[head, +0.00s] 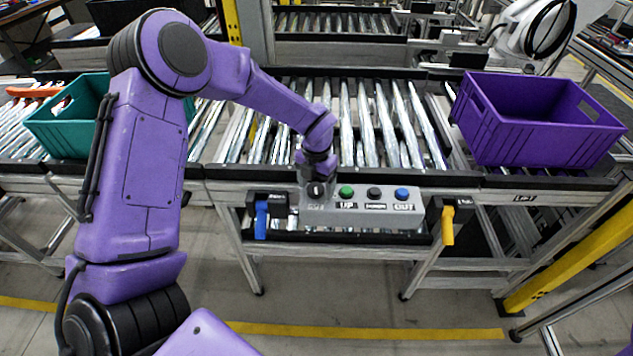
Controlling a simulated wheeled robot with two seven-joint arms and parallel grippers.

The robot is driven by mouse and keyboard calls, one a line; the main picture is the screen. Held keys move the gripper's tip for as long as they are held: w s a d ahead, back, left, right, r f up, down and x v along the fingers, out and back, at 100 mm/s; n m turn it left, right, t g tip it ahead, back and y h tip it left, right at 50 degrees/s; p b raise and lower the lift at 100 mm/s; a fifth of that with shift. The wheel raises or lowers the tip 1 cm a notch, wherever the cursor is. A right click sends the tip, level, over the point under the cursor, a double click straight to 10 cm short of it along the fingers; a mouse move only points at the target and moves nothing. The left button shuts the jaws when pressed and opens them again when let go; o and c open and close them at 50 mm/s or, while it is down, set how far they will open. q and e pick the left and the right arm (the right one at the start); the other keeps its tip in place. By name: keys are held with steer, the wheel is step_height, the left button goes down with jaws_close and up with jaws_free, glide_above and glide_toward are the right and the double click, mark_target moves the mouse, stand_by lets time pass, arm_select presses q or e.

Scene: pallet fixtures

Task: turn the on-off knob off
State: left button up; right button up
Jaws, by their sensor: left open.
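A grey control box (365,214) is fixed at the front of the roller conveyor. It carries a green button (346,191), a black button (374,193) and a blue button (402,193), with labels such as UP and OUT below. The dark on-off knob (316,190) is at the box's left end, left of the green button. My left gripper (316,180) is at the knob, pointing down at it, and mostly covers it. Its jaws are open; I cannot tell whether they touch the knob. The knob's setting cannot be read. My right gripper is out of view.
A blue lever (261,220) is left of the box and a yellow lever (447,225) right of it. A purple crate (538,120) stands on the rollers at right, a teal crate (62,125) at left. The middle rollers are bare. A yellow post (575,258) is at right.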

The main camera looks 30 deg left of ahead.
mark_target(316, 187)
arm_select(q)
steer(key=shift+f, duration=0.2)
steer(key=shift+s, duration=0.25)
steer(key=c, duration=1)
steer(key=shift+m, duration=1)
steer(key=shift+c, duration=0.2)
steer(key=shift+w, duration=0.1)
steer(key=o, duration=1)
steer(key=shift+o, duration=0.2)
steer(key=shift+r, duration=0.15)
step_height(316, 187, up, 10)
steer(key=b, duration=0.2)
steer(key=shift+r, duration=0.15)
